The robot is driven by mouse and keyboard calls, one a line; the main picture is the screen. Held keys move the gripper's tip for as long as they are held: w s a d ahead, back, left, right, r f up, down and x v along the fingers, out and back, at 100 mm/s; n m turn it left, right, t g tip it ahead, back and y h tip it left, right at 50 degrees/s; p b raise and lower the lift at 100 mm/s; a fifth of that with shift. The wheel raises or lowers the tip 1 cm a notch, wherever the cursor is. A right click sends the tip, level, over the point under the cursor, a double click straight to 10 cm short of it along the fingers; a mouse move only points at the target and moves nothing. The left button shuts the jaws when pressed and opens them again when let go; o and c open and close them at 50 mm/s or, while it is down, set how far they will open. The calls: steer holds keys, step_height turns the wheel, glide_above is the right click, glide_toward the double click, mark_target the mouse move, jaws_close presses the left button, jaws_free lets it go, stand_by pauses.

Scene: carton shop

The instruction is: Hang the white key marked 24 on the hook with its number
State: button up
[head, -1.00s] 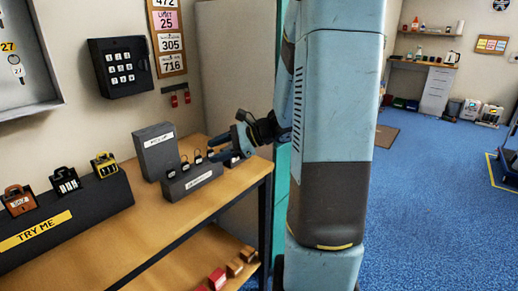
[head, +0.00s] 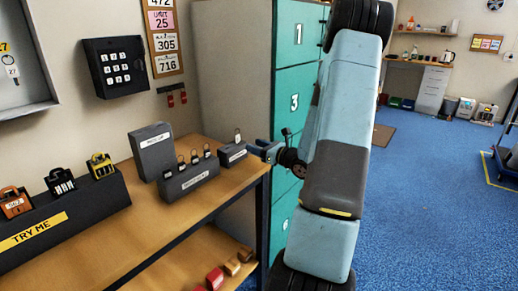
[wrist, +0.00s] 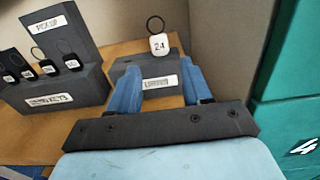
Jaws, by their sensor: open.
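The white key (wrist: 159,44), a white tag marked 24 with a dark ring, stands upright on a small dark labelled block (wrist: 130,72). In the head view the key (head: 238,138) shows small on its block at the bench's right end. My gripper (wrist: 160,68) is open and empty, its blue fingers pointing toward the key and apart from it. In the head view my gripper (head: 262,150) is just right of the block. The open grey key cabinet (head: 50,98) is cut off at upper left, with a tag numbered 27 inside; no hook for 24 shows.
A dark block with several black keys (head: 190,180) stands left of the white key's block, with a taller PICK UP block (head: 152,150) behind. Padlocks on a TRY ME stand (head: 60,220) fill the bench's left. Teal lockers (head: 296,85) stand to the right.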

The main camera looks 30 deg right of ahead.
mark_target(238, 139)
steer(key=shift+x, duration=4.3)
steer(key=c, duration=0.7)
steer(key=shift+s+r, duration=0.15)
steer(key=shift+r, duration=1.35)
steer(key=shift+s+d, duration=0.1)
steer(key=shift+s, duration=0.05)
steer(key=v, duration=0.8)
steer(key=shift+s, duration=0.1)
